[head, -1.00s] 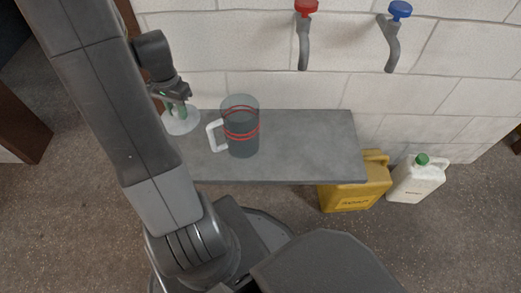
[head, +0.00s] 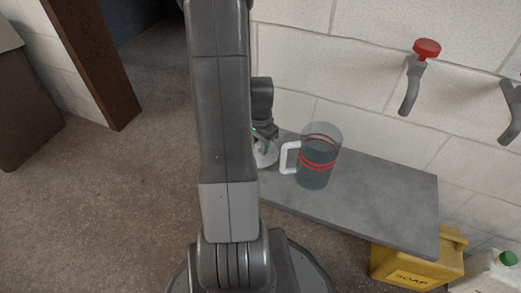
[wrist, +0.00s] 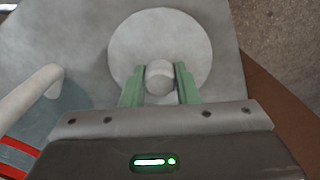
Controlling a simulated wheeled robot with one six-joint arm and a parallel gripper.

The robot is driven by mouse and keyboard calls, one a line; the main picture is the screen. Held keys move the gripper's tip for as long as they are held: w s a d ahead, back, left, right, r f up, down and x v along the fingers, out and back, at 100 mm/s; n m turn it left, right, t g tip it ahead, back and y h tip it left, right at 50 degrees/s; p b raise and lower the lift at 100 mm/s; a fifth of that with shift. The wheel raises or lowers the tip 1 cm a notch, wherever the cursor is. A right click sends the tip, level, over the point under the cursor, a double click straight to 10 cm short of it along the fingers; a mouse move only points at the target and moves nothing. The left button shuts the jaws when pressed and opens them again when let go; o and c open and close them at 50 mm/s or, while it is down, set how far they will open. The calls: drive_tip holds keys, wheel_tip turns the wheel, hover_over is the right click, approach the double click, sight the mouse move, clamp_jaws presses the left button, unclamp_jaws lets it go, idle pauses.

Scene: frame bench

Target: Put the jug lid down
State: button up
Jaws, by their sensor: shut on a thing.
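The jug lid (wrist: 190,45) is a pale round disc with a knob (wrist: 159,75) on top. My gripper (wrist: 159,85) has its green fingers on both sides of the knob, shut on it. In the head view the lid (head: 268,157) is at the left end of the grey bench, left of the jug, partly hidden by my arm. I cannot tell whether its underside touches the bench. The clear jug (head: 317,165) stands upright and open on the bench, with red bands and a white handle facing left. Its handle (wrist: 28,97) also shows in the wrist view, left of the lid.
The grey bench (head: 385,195) is bare right of the jug. A red-knobbed tap (head: 412,80) is on the white block wall above it. A yellow soap can (head: 415,265) and a white can with a green cap (head: 487,275) stand at the lower right.

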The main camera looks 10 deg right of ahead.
sight(260, 144)
drive_tip(key=shift+f, duration=0.75)
drive_tip(key=shift+f, duration=0.15)
drive_tip(key=o, duration=1)
drive_tip(key=shift+c, duration=0.2)
wheel_tip(260, 144, up, 12)
drive_tip(key=p, duration=0.4)
drive_tip(key=shift+r, duration=0.2)
